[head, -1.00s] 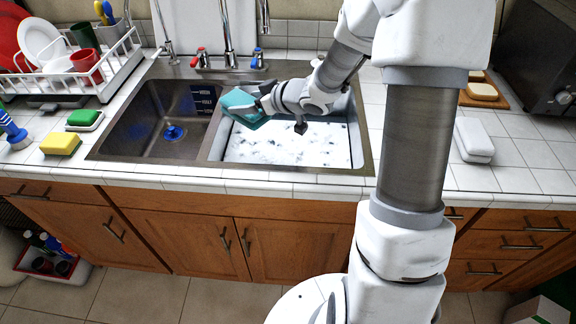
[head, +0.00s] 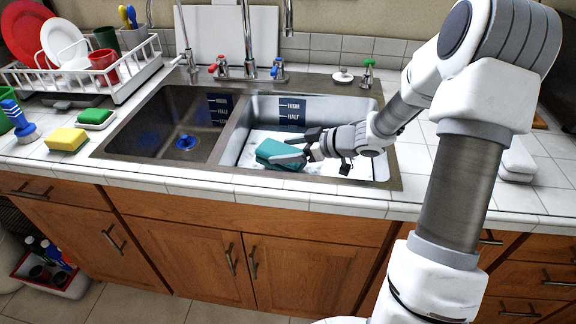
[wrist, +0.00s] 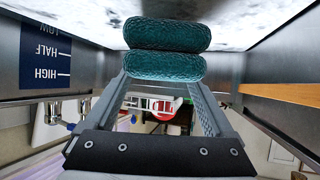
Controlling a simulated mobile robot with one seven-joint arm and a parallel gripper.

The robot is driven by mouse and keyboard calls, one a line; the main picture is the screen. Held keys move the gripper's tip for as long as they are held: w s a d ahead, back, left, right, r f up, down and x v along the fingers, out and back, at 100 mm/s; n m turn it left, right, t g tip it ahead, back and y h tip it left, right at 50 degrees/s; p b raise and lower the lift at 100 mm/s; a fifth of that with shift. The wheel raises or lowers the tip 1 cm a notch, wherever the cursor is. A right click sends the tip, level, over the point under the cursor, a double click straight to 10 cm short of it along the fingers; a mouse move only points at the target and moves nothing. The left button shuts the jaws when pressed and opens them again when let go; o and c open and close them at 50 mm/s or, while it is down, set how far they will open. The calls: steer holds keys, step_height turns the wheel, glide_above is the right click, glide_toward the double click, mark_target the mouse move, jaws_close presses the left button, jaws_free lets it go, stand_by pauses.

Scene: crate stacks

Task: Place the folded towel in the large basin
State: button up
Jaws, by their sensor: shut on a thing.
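The folded towel (head: 278,152) is a teal, two-layer bundle inside the right-hand basin of the sink. This basin, the large basin (head: 345,108), has steel walls and a white speckled bottom. My gripper (head: 292,150) reaches in from the right and is shut on the towel. In the wrist view the towel (wrist: 166,50) sits at the fingertips, both layers between the fingers, close to the white bottom. I cannot tell whether it touches the bottom. The fingers hide part of it in the head view.
The smaller left basin (head: 165,110) has a blue drain and is otherwise empty. A faucet (head: 248,40) stands behind the divider. A white dish rack (head: 120,80) and yellow sponge (head: 67,139) are on the left counter. A fill gauge (head: 291,111) marks the large basin's back wall.

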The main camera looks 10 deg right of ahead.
steer(key=shift+f+b, duration=0.7)
steer(key=shift+f, duration=1.1)
steer(key=shift+f, duration=0.6)
steer(key=o, duration=1.1)
steer(key=shift+o, duration=0.2)
steer(key=shift+r, duration=0.15)
steer(key=p+v, duration=0.2)
steer(key=v, duration=0.6)
steer(key=shift+w+r+p, duration=0.15)
steer(key=shift+r+p, duration=0.15)
steer(key=shift+a, duration=0.1)
